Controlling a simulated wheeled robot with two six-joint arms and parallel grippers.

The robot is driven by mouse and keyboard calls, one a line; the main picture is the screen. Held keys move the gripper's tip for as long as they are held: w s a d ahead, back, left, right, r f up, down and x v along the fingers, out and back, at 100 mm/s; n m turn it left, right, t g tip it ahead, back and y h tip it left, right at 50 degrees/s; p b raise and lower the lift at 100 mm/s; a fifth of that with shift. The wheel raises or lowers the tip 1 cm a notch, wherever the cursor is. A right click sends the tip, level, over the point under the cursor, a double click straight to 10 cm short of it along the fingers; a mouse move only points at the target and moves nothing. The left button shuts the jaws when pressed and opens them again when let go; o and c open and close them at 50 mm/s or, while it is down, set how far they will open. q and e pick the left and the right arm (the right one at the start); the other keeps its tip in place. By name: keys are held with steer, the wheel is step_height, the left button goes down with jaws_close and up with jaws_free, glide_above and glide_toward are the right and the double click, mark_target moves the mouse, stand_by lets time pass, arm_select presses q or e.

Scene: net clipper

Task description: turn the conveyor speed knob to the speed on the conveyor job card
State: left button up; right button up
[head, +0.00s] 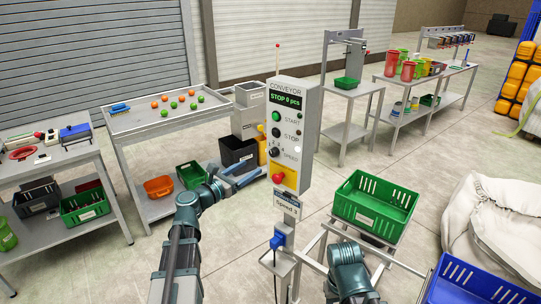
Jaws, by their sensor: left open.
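The conveyor control box (290,125) stands upright on a post in the middle of the head view, with a display reading "STOP 0 pcs". The black speed knob (274,152) is on its front, below the start and stop buttons; its pointer setting is too small to read. The conveyor job card (287,204) hangs under the box; "Speed" is legible, but I cannot read the number surely. My left gripper (259,166) is open and empty, its fingers pointing toward the box just left of and below the knob, apparently not touching it. My right arm shows at the bottom; its gripper is not visible.
A red emergency button (283,180) on a yellow plate sits below the knob. A green crate (374,207) stands right of the post, a blue crate (480,285) at bottom right. A table with coloured balls (165,108) stands behind left.

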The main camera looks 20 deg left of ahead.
mark_target(272, 154)
arm_select(q)
steer(key=x, duration=1.1)
steer(key=shift+w+d, duration=0.1)
jaws_close()
